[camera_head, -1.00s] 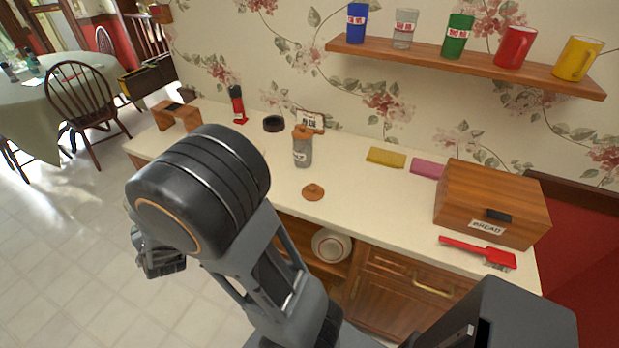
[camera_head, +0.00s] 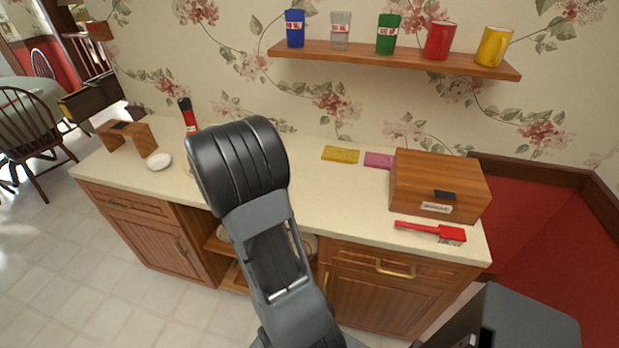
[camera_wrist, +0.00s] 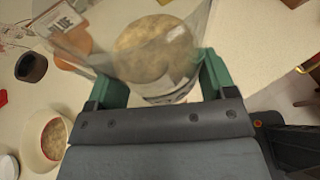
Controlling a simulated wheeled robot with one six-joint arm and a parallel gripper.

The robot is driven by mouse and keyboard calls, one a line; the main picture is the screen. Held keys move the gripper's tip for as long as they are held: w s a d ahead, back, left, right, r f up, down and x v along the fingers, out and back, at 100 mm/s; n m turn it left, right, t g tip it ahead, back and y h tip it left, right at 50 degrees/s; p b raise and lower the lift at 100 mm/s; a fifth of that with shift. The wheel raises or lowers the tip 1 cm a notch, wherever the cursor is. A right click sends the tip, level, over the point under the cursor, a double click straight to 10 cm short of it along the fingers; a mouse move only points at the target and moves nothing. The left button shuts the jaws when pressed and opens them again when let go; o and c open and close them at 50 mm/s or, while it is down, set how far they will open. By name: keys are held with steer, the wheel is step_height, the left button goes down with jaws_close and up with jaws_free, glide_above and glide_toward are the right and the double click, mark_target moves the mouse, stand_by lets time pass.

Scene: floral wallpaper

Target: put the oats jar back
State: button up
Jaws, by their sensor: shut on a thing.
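In the wrist view, my gripper (camera_wrist: 163,82) is shut around a clear glass jar. The oats jar (camera_wrist: 155,95) shows pale oats through its open top between the green fingers. Part of a label shows on its near side, too oblique to read. A brown cork-coloured piece (camera_wrist: 72,45) shows beyond the glass; I cannot tell whether it is a loose lid or another jar's lid. In the head view, my arm's wrist hides the gripper and jar.
A bowl with pale contents (camera_wrist: 45,135) and a dark round object (camera_wrist: 30,67) stand left of the jar. A white bowl (camera_head: 158,161), wooden stand (camera_head: 128,135), sponges (camera_head: 341,154), bread box (camera_head: 440,185) and red brush (camera_head: 430,231) are on the counter (camera_head: 340,195). Cups line the shelf (camera_head: 390,60).

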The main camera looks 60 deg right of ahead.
steer(key=s+d, duration=0.1)
steer(key=s+d+m+g, duration=0.1)
steer(key=s+d+g, duration=0.1)
steer(key=shift+d+f+m+y, duration=0.25)
steer(key=shift+m+y, duration=0.05)
steer(key=shift+m, duration=0.1)
steer(key=d+f, duration=0.3)
steer(key=d, duration=0.1)
steer(key=d+f+p, duration=0.1)
steer(key=d+f, duration=0.2)
steer(key=d, duration=0.1)
steer(key=s+d+f+p, duration=0.1)
steer(key=d+f, duration=0.2)
steer(key=d, duration=0.1)
steer(key=shift+s+d, duration=0.1)
steer(key=shift+d, duration=0.05)
step_height(320, 180, down, 3)
steer(key=shift+d+r+p, duration=0.1)
steer(key=shift+d+p, duration=0.05)
steer(key=shift+p, duration=0.65)
steer(key=shift+f, duration=0.3)
